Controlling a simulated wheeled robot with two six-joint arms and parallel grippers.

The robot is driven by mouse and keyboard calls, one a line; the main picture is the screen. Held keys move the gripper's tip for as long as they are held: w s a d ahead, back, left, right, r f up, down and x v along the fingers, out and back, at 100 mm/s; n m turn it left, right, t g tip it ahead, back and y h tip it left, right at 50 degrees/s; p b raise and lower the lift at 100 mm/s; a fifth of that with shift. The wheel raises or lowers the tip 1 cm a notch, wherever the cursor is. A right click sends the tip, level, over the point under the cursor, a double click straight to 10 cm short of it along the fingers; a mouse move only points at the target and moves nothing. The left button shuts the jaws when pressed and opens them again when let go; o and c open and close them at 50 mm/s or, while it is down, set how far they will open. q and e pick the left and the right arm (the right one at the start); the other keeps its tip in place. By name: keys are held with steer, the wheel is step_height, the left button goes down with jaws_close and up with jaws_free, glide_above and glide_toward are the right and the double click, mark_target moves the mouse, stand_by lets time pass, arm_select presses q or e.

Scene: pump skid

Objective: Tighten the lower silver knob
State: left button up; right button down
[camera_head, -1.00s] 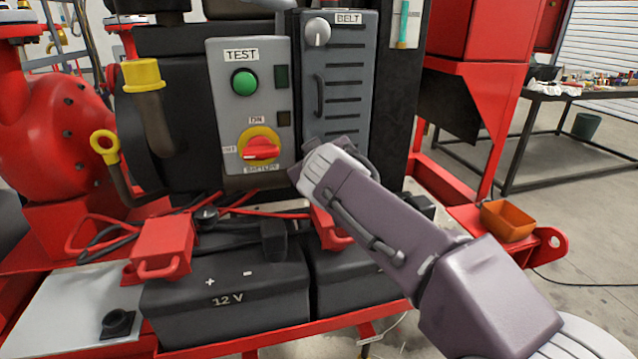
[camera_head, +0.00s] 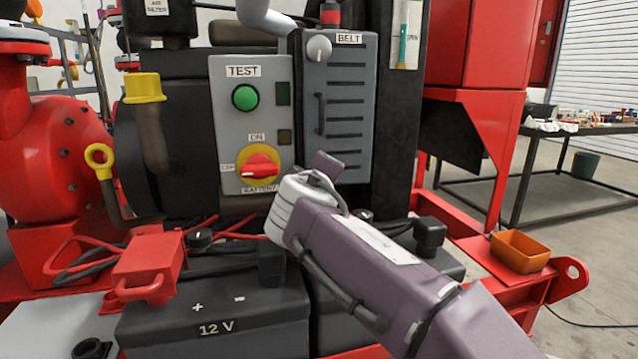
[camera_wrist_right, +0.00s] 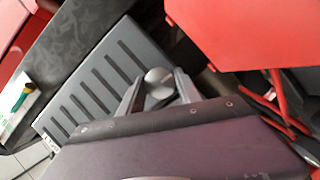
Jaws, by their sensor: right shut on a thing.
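The belt cover (camera_head: 345,110) is a grey slotted panel labelled BELT, with a black handle. A silver knob (camera_head: 318,48) with a pointer ridge sits at its upper left corner. My right gripper (camera_head: 325,168) is at the cover's lower end, its wrist and arm coming from the lower right. In the right wrist view, my right gripper (camera_wrist_right: 160,90) has its two fingers on either side of the lower silver knob (camera_wrist_right: 158,78), shut on it. In the head view that knob is hidden behind the gripper. My left gripper is not in view.
Left of the cover is a grey box (camera_head: 225,130) with a green TEST button (camera_head: 245,97) and a red battery switch (camera_head: 260,165). Black batteries (camera_head: 215,315) and cables lie below. An orange tray (camera_head: 520,251) stands at the right.

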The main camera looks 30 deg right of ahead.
stand_by(0.3)
steer(key=c, duration=0.8)
jaws_free()
steer(key=shift+c, duration=0.2)
steer(key=shift+s, duration=0.1)
steer(key=b+v, duration=0.2)
steer(key=v, duration=0.2)
steer(key=b+v, duration=0.3)
steer(key=shift+s+a+f, duration=0.15)
steer(key=shift+s+a, duration=0.1)
steer(key=shift+a, duration=0.15)
steer(key=shift+s+a+r, duration=0.15)
steer(key=shift+s+r, duration=0.15)
steer(key=shift+s, duration=0.2)
